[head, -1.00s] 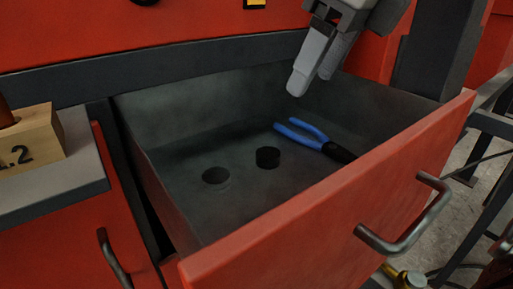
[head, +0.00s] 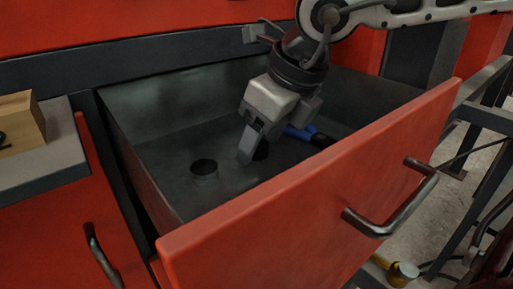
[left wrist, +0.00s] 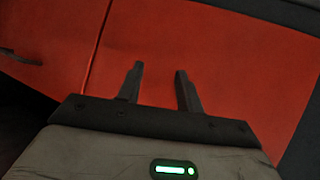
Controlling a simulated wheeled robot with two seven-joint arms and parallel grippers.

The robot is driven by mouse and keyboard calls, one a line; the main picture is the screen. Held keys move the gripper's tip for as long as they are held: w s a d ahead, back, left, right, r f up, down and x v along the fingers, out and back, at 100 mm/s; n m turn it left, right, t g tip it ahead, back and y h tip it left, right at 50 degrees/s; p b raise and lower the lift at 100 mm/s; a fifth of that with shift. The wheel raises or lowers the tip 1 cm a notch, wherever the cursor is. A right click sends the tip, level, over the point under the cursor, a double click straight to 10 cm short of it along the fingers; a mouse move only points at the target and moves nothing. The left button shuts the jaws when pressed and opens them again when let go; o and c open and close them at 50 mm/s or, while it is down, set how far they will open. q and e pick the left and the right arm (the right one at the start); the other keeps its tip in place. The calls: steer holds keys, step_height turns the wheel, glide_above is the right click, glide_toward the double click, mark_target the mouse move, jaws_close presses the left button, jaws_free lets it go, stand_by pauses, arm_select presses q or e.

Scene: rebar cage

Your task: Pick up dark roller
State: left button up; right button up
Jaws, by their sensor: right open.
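Two dark, short round pieces lie on the floor of the open drawer (head: 228,212) in the head view. One dark roller (head: 262,151) is partly hidden behind the fingers of my right gripper. The other dark round piece (head: 204,167) lies to its left, in clear view. My right gripper (head: 248,153) is open and points down into the drawer, its tip just left of the partly hidden roller. I cannot tell whether it touches it. My left gripper (left wrist: 158,74) shows in the left wrist view, its two fingers apart with nothing between them, in front of a red cabinet face.
Blue-handled pliers (head: 302,132) lie behind and right of my right gripper, partly hidden. The drawer's red front with its handle (head: 392,205) and its side walls surround the space. A wooden block (head: 18,122) stands on a grey surface at left.

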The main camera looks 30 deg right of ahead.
steer(key=c, duration=1.1)
steer(key=shift+r, duration=0.1)
